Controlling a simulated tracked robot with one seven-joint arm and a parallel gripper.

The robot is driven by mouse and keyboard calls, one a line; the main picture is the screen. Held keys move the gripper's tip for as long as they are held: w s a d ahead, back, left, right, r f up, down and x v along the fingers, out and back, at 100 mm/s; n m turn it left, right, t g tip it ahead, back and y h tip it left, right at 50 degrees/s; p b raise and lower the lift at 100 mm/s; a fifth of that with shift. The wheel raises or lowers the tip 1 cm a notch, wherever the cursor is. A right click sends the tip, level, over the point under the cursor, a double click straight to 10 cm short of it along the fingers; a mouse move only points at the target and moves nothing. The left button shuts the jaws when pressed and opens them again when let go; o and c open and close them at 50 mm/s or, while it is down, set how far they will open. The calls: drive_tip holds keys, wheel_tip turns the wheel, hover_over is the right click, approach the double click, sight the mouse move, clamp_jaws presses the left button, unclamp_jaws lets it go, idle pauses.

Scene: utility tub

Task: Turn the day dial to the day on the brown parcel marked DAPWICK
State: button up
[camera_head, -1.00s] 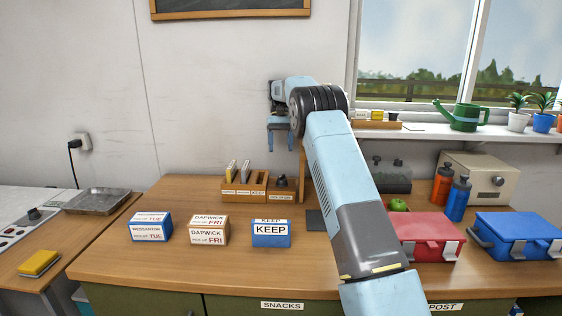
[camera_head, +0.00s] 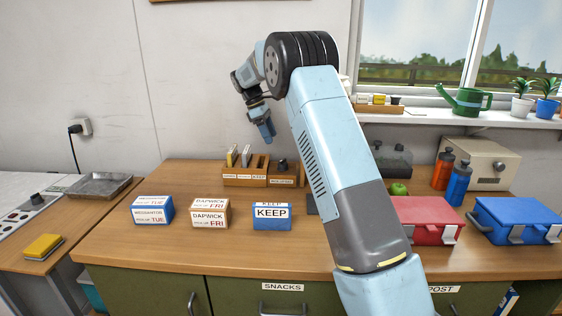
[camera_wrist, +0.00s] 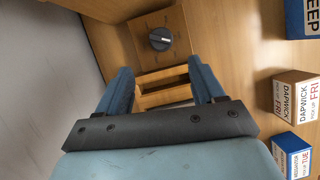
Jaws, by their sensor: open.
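The brown parcel (camera_head: 210,213) stands on the counter between two blue parcels. It reads DAPWICK, PICK UP FRI, and also shows in the wrist view (camera_wrist: 296,95). A black dial (camera_wrist: 160,39) sits on a wooden block in the wrist view; in the head view the dial (camera_head: 283,165) is at the right end of the wooden card rack. Its day markings are too small to read. My gripper (camera_head: 267,139) is above the rack, tilted, with nothing in its jaws. In the wrist view its two fingers (camera_wrist: 158,83) are spread, with the rack's slots between them and the dial beyond.
Blue parcels marked TUE (camera_head: 152,211) and KEEP (camera_head: 272,217) flank the brown one. The wooden rack (camera_head: 245,181) holds cards. A red box (camera_head: 424,220) and a blue box (camera_head: 518,221) stand right. The counter front is clear.

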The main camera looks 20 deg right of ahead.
sight(281, 161)
drive_tip(key=x, duration=1.1)
drive_tip(key=shift+s+f, duration=0.1)
drive_tip(key=shift+f, duration=0.2)
drive_tip(key=shift+c, duration=0.5)
drive_tip(key=c, duration=0.9)
